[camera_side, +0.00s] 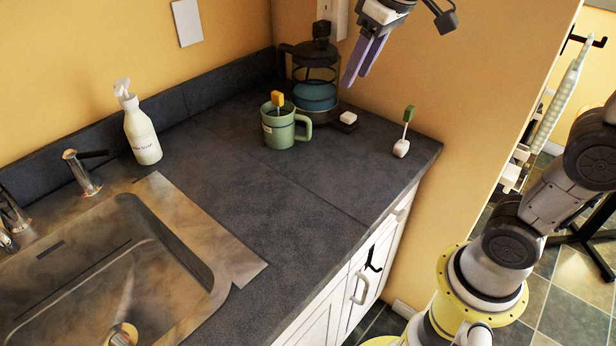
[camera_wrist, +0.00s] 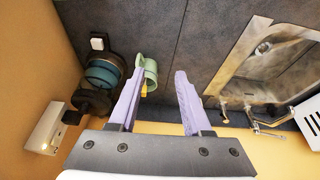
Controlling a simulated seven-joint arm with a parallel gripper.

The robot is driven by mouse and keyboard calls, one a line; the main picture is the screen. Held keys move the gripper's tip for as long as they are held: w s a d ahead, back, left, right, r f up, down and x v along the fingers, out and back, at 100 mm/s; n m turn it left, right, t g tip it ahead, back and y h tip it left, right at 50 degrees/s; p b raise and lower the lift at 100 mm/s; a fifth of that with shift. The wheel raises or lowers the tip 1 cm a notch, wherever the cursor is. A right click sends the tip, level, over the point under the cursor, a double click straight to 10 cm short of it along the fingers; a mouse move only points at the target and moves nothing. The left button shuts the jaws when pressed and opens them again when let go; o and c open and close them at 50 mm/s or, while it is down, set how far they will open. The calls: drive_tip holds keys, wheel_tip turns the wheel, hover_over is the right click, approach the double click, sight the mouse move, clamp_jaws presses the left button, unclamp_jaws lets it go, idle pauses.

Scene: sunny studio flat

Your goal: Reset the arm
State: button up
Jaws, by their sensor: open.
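My gripper (camera_side: 364,62) hangs in the air above the back right of the dark counter (camera_side: 250,190), with purple fingers pointing down. In the wrist view, the two fingers of my gripper (camera_wrist: 157,88) stand apart with nothing between them. My arm's base shows at the lower right of the side view, beside the counter.
A green mug (camera_side: 279,128) with a yellow-topped item in it stands near a coffee maker (camera_side: 314,82). A small brush (camera_side: 404,133) stands near the right edge. A soap bottle (camera_side: 138,125) stands behind the sink (camera_side: 120,270). The counter's middle is clear.

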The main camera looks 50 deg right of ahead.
drive_tip(key=s+f, duration=0.5)
drive_tip(key=s, duration=0.2)
drive_tip(key=s+f+t, duration=0.1)
drive_tip(key=s+f, duration=0.3)
drive_tip(key=s, duration=0.4)
drive_tip(key=shift+s+f+t, duration=0.2)
drive_tip(key=shift+f+t, duration=0.1)
drive_tip(key=shift+f, duration=0.1)
